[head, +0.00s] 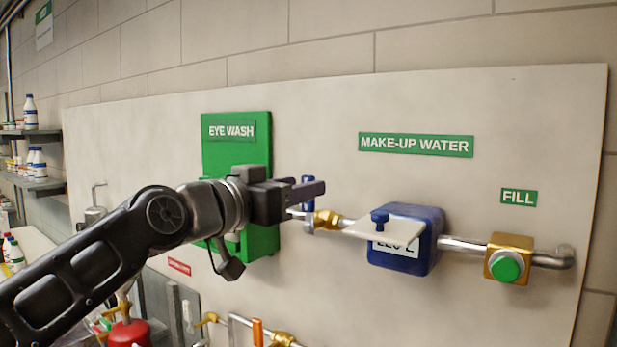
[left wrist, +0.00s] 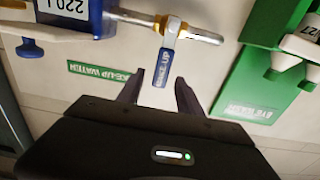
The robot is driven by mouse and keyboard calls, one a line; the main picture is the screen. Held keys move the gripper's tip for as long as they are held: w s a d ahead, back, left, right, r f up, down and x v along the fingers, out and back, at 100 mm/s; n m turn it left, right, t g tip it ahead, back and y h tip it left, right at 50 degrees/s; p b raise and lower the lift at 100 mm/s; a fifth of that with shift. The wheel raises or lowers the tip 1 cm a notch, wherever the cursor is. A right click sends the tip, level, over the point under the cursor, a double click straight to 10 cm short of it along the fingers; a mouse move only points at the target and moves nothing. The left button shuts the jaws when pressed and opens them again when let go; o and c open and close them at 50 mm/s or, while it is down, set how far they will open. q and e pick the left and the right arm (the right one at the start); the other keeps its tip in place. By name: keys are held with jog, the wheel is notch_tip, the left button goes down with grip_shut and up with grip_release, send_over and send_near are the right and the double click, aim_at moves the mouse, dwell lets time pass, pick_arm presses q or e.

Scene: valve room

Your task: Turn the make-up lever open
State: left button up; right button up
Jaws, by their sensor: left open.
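The make-up lever (head: 308,181) is a blue handle on the pipe left of the blue box. It stands upright, across the pipe. In the left wrist view, which is turned upside down, the lever (left wrist: 162,67) shows its "MAKE-UP" label. My left gripper (head: 313,188) is open at the lever in the head view. In the left wrist view, its two fingertips (left wrist: 157,88) lie on either side of the lever's free end, with gaps showing. The fingers partly hide the lever in the head view. My right gripper is not in view.
A blue box (head: 432,240) with a white plate (head: 385,232) sits to the right on the pipe. Further right is a brass block with a green button (head: 506,266). The green eye wash panel (head: 237,150) is behind my gripper. A lower pipe with an orange handle (head: 257,332) runs below.

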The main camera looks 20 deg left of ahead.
aim_at(308, 212)
pick_arm(q)
jog(key=shift+p+x, duration=0.35)
jog(key=shift+x, duration=1.25)
jog(key=shift+c, duration=0.4)
grip_shut()
